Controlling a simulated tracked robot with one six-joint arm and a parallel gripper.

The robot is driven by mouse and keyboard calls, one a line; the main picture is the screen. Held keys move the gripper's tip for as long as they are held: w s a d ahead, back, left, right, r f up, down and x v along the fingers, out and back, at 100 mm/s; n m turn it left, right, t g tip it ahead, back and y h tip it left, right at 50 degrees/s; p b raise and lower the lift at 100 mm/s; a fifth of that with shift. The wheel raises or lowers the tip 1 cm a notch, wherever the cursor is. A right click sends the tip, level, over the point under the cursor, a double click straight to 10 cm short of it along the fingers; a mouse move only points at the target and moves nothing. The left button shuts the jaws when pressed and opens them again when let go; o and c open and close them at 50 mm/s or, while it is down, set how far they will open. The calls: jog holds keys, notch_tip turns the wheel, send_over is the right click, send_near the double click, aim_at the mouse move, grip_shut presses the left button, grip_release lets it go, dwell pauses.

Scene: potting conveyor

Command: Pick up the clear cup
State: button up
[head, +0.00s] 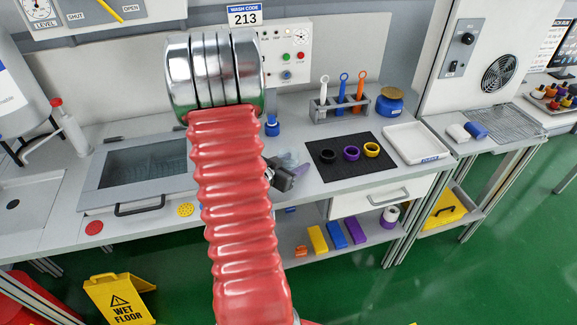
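A pale, see-through shape (291,160) that looks like the clear cup is on the worktop just right of my red arm. Its outline is faint and partly covered, so I cannot tell whether it is upright. The dark tip of my gripper (284,178) shows beside my arm, just in front of and below this shape in the picture. Most of the gripper is hidden behind my arm. I cannot tell whether its fingers are open or touch the cup.
A black mat (330,177) with black, purple and yellow rings lies to the right. A white tray (410,143) and a rack (341,113) with upright tools stand beyond. A sink (145,165) is left of my arm. A yellow wet-floor sign (117,298) stands below.

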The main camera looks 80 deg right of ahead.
jog(key=shift+r, duration=0.25)
dwell(0.3)
jog(key=shift+r, duration=4.7)
